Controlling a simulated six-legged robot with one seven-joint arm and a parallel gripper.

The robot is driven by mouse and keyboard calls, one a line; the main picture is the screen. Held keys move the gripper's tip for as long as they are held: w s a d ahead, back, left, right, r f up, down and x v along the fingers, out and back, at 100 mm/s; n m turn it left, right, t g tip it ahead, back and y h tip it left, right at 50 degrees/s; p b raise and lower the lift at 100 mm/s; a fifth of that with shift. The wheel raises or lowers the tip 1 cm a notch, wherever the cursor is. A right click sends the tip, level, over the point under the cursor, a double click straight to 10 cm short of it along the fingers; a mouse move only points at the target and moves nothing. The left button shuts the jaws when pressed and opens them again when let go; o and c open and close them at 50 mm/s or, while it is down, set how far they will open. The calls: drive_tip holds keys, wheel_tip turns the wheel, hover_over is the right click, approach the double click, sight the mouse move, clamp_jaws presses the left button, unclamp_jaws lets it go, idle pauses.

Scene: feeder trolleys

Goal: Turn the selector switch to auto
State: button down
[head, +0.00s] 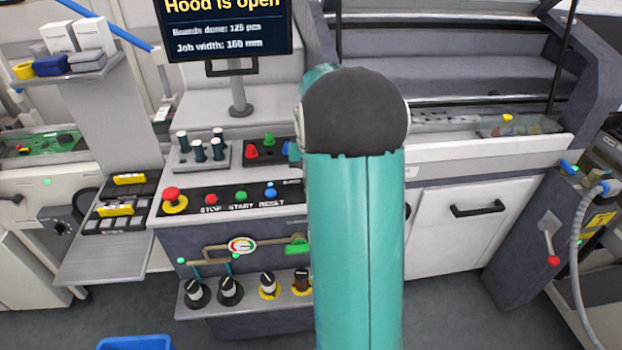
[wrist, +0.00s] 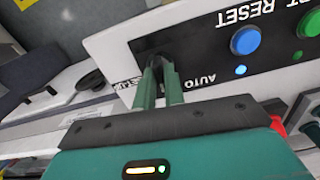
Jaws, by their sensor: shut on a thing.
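The selector switch (wrist: 154,57) is a small black knob at the end of the black control strip, seen in the wrist view. The printed word AUTO (wrist: 201,80) is to its right and another label, seemingly SETUP (wrist: 128,83), is to its lower left. My gripper (wrist: 160,78) has its two dark green fingers close together, shut on the knob. The fingers cover much of the knob, so I cannot tell which label it points to. In the head view my teal arm hides the switch and the gripper.
The blue RESET button (wrist: 245,41) is right of the switch, with a green button (wrist: 308,24) beyond. In the head view a red stop button (head: 172,195) is at the panel's left end. A monitor (head: 226,28) stands behind. Several knobs sit on the shelf (head: 248,302) below.

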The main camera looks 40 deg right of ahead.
drive_tip(key=shift+n, duration=0.6)
drive_tip(key=c, duration=1.5)
unclamp_jaws()
drive_tip(key=shift+r, duration=0.1)
wheel_tip(320, 180, up, 14)
drive_tip(key=shift+f, duration=0.15)
